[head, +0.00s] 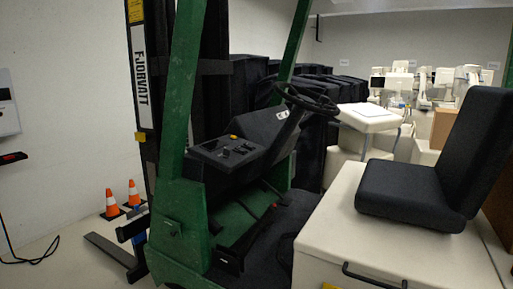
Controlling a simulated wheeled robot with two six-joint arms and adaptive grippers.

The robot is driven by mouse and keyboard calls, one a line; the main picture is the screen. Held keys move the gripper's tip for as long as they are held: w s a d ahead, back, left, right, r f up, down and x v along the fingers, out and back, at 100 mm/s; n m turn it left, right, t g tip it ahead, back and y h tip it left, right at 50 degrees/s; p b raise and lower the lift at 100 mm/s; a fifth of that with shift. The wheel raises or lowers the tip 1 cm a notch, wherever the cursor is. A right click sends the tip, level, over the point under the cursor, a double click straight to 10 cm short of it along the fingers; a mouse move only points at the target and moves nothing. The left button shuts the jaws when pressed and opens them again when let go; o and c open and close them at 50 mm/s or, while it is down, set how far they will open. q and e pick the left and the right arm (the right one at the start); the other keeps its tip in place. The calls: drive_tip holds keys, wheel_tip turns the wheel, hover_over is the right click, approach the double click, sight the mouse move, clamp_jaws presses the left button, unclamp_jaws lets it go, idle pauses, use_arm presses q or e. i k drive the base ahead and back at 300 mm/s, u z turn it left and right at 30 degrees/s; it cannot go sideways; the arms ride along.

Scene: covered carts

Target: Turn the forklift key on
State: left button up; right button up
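A green and black forklift (185,215) stands in the middle of the head view, seen from its side. Its dash panel (212,149) is dark, with several small black controls and a yellow piece (234,137) at its edge. I cannot tell which small part is the key, or how it is turned. The black steering wheel (287,91) is to the right of the panel, on a dark column. Neither of my grippers shows in this view.
A black seat (410,190) sits on the forklift's cream body (340,225) at right. A green post (181,80) rises left of the panel. Orange cones (111,201) stand by the left wall. Black-covered carts (250,85) and white equipment fill the back.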

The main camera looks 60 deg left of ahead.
sight(226, 152)
drive_tip(key=u, duration=0.4)
drive_tip(key=i, duration=0.7)
drive_tip(key=u, duration=0.6)
